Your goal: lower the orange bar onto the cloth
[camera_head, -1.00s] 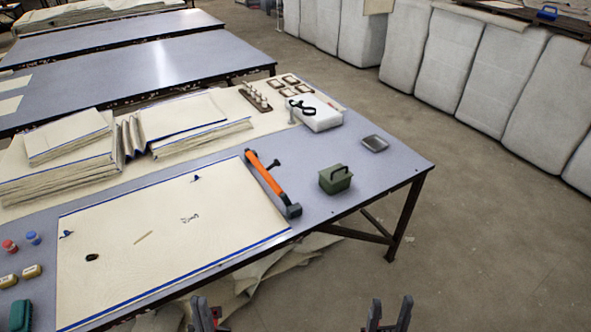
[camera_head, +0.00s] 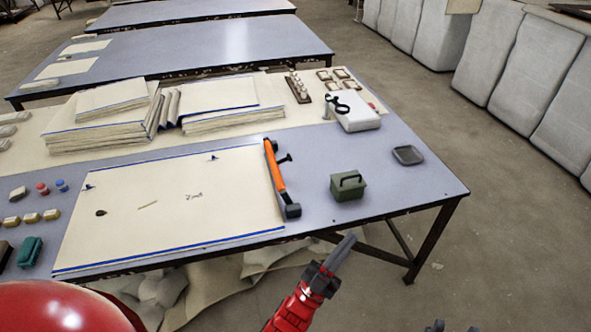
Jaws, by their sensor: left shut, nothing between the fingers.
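The orange bar (camera_head: 275,168) has a dark block at its near end and a small black handle on its right side. It runs along the right edge of the cream cloth (camera_head: 170,215); I cannot tell whether it touches the cloth. The cloth lies flat on the table with blue lines along its edges. My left gripper (camera_head: 343,250) is shut and empty, in front of the table's near edge, nearer to me and to the right of the bar. Only the tips of my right gripper (camera_head: 455,328) show at the bottom edge.
A green box (camera_head: 347,186) with a handle and a grey tray (camera_head: 408,155) stand right of the bar. Folded cloth stacks (camera_head: 105,115) lie behind the cloth. A white block (camera_head: 355,115) stands at the back right. The grey table (camera_head: 425,185) is clear near its right corner.

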